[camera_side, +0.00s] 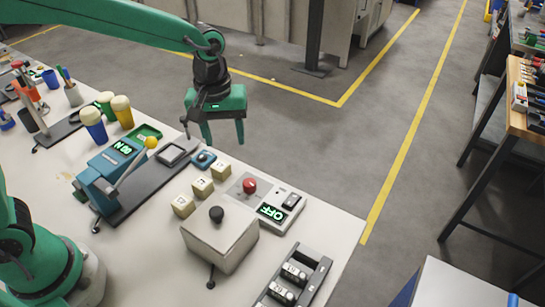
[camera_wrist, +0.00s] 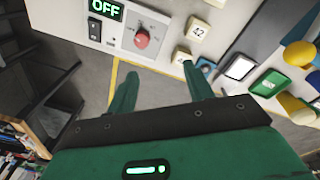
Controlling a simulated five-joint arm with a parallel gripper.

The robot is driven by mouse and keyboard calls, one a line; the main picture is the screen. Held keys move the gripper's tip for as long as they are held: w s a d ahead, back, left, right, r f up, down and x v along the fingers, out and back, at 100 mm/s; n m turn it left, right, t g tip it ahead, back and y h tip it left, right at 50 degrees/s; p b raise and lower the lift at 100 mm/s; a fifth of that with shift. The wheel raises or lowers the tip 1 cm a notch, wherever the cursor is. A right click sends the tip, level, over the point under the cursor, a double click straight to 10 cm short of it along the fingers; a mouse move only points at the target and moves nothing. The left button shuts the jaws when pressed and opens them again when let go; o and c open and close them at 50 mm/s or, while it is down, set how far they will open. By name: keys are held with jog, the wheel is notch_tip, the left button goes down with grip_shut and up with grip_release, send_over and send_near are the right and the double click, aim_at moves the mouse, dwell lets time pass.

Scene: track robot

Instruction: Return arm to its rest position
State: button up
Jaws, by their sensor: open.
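My gripper (camera_side: 214,133) hangs from my green arm in the side view, above the far edge of the table and beyond the devices there. Its two green fingers point down, apart and empty. In the wrist view my gripper (camera_wrist: 162,85) shows its two fingers spread with nothing between them. My arm reaches out from the left across the top of the side view, and my base stands at the lower left.
A workbench (camera_side: 525,130) stands right. Grey floor lies between.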

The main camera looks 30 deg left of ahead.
jog(key=s+a+r+m+t, duration=0.2)
jog(key=s+a+r+m, duration=0.1)
jog(key=s+a, duration=0.3)
jog(key=s+a+r+m+t, duration=0.2)
jog(key=s+a+r, duration=0.3)
jog(key=s, duration=0.6)
jog(key=shift+s+a+r+m+t, duration=0.2)
jog(key=shift+a+m+t, duration=0.2)
jog(key=shift+a+m, duration=0.55)
